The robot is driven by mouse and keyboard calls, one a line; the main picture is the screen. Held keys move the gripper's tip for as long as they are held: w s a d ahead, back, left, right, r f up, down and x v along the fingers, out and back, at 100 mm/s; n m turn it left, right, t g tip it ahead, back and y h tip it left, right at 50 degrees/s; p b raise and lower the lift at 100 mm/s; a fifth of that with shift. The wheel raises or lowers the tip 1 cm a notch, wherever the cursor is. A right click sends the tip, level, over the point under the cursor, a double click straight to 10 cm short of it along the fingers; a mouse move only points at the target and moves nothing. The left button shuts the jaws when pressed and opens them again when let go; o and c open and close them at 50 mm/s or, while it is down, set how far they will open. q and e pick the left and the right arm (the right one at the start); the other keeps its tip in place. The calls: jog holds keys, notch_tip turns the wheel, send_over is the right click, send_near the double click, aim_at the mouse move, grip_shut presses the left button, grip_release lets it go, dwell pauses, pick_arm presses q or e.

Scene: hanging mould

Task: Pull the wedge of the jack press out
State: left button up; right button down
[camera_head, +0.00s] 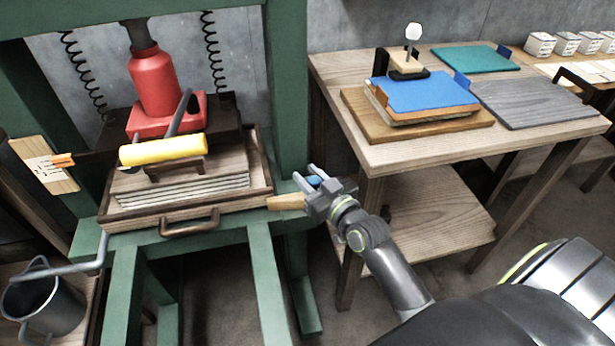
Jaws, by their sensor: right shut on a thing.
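The jack press is a green frame (287,100) with a red jack (155,82) over a tray (190,216). A pale wooden wedge (286,202) sticks out at the right side of the tray, by the green post. Its left end meets the tray's corner; how deep it sits cannot be told. My right gripper (306,177) is at the wedge's outer end, shut on it, with a small blue part showing between the fingers. The gripper partly hides that end. My left gripper is not in view.
A wooden table (400,153) with boards stands close to the right of my right gripper. A metal pitcher (45,300) stands at lower left. Open floor shows between press and table.

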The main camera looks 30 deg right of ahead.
jog(key=c, duration=1.3)
grip_release()
jog(key=shift+a, duration=0.1)
jog(key=shift+o, duration=1.1)
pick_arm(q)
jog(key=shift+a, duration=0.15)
pick_arm(e)
jog(key=shift+s, duration=0.45)
pick_arm(q)
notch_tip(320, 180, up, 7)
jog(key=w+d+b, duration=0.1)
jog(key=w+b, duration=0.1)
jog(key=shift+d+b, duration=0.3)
jog(key=shift+b, duration=0.1)
pick_arm(e)
jog(key=shift+s+d, duration=0.4)
jog(key=shift+s, duration=2.35)
jog(key=shift+s+d, duration=0.45)
jog(key=shift+s, duration=2.25)
jog(key=shift+s+d, duration=0.4)
jog(key=shift+s, duration=2.35)
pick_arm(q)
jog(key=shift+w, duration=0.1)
pick_arm(e)
jog(key=shift+w, duration=0.1)
